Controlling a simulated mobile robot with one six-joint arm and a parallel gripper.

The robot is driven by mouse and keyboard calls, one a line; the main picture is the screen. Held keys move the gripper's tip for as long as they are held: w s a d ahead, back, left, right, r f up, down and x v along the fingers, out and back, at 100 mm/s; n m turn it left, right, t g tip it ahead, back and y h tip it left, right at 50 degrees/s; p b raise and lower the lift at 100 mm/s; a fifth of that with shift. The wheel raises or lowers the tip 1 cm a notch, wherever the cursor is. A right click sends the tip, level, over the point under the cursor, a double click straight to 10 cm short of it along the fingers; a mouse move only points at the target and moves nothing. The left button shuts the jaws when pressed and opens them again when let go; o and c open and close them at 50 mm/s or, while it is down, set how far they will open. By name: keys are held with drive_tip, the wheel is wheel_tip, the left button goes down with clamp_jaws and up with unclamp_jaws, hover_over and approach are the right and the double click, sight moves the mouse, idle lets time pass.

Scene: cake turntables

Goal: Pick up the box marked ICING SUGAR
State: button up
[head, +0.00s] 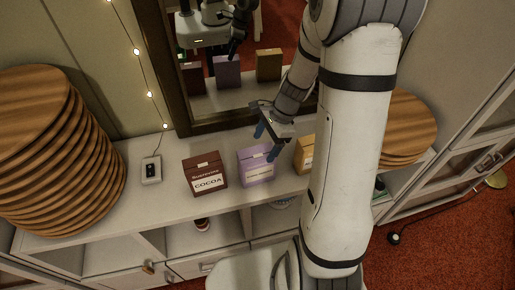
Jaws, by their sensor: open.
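Three boxes stand in a row on the white shelf top (140,185). The left one is a brown box (205,174) whose label reads COCOA. The middle one is a purple box (255,168) with a pale label too small to read surely; it may be the ICING SUGAR box. The right one is a yellow box (304,156), partly hidden by my arm, and its label cannot be read. My gripper (267,143) has blue fingertips and is open and empty. In the picture it appears just above and slightly behind the purple box, overlapping its top edge.
A mirror (225,98) in a dark frame stands behind the boxes and reflects them and my arm. A tall stack of wooden discs (60,150) is at the left, another stack (408,125) at the right. A small switch box (151,170) lies left of the cocoa.

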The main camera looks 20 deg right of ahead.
sight(257, 159)
drive_tip(key=shift+w+d+f+m, duration=0.1)
drive_tip(key=shift+w+f+m, duration=0.05)
drive_tip(key=shift+f+m, duration=0.3)
drive_tip(key=x, duration=0.7)
drive_tip(key=shift+f+p, duration=0.25)
drive_tip(key=shift+p, duration=0.15)
drive_tip(key=shift+c, duration=0.3)
drive_tip(key=shift+w, duration=0.1)
drive_tip(key=c, duration=1.2)
